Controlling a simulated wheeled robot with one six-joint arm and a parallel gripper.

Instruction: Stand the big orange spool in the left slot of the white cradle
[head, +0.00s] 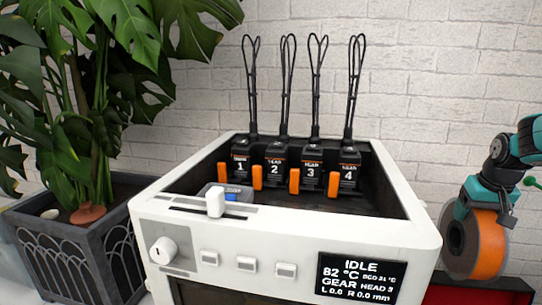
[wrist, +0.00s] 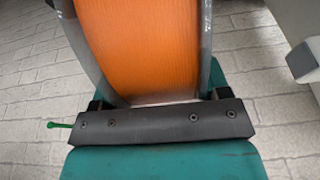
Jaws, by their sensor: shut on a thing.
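The big orange spool (head: 475,243) is at the right side of the head view, with grey flanges and orange filament. My gripper (head: 487,200) is shut on the spool near its top and holds it upright. In the wrist view the spool (wrist: 140,45) fills the upper middle, and my gripper (wrist: 160,108) lies across its lower edge. The fingertips are mostly hidden by the spool. The white cradle and its left slot are not recognisable in either view.
A white machine (head: 200,239) with a lit display (head: 359,279) and several numbered black heads stands in the middle. A potted plant (head: 85,110) is at the left. A red box (head: 470,292) lies below the spool. A white brick wall (head: 420,60) stands behind.

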